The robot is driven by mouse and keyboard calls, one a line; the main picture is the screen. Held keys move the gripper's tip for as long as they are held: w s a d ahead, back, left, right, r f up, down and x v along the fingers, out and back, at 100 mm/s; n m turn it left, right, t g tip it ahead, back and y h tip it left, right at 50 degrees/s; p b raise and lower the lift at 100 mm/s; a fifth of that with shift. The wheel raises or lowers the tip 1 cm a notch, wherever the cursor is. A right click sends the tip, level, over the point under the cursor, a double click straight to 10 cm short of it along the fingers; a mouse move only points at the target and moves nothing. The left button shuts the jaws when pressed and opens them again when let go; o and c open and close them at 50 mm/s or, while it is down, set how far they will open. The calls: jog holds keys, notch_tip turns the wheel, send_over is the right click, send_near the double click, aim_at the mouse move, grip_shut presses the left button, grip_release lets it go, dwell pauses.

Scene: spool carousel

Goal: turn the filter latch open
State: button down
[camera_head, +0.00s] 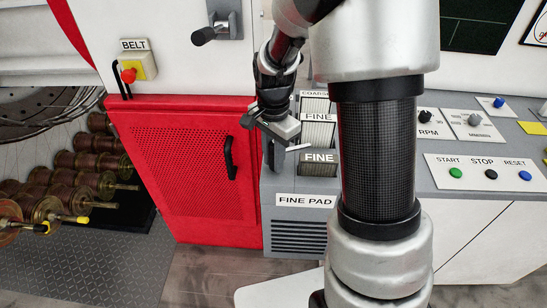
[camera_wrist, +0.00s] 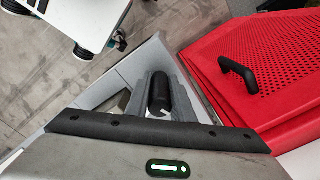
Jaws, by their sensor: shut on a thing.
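My gripper (camera_head: 274,155) is at the left side of the filter bank in the head view, fingers pointing down. In the wrist view my gripper (camera_wrist: 159,95) has its two grey fingers on either side of a black rounded handle (camera_wrist: 160,88) and is shut on it. This handle appears to be the filter latch; its base is hidden.
A red perforated door (camera_head: 185,165) with a black handle (camera_head: 230,158) stands close to the left. A black-knobbed lever (camera_head: 205,35) is on the white panel above. A button console (camera_head: 490,173) is at right. Spools (camera_head: 95,163) lie at far left.

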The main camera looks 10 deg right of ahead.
jog(key=n, duration=0.7)
jog(key=shift+r, duration=0.1)
jog(key=n, duration=0.6)
jog(key=shift+n, duration=0.5)
jog(key=c, duration=1.5)
grip_release()
jog(key=shift+c, duration=0.2)
notch_tip(320, 180, up, 17)
jog(key=p, duration=0.1)
jog(key=shift+r+p, duration=0.2)
jog(key=shift+p, duration=0.15)
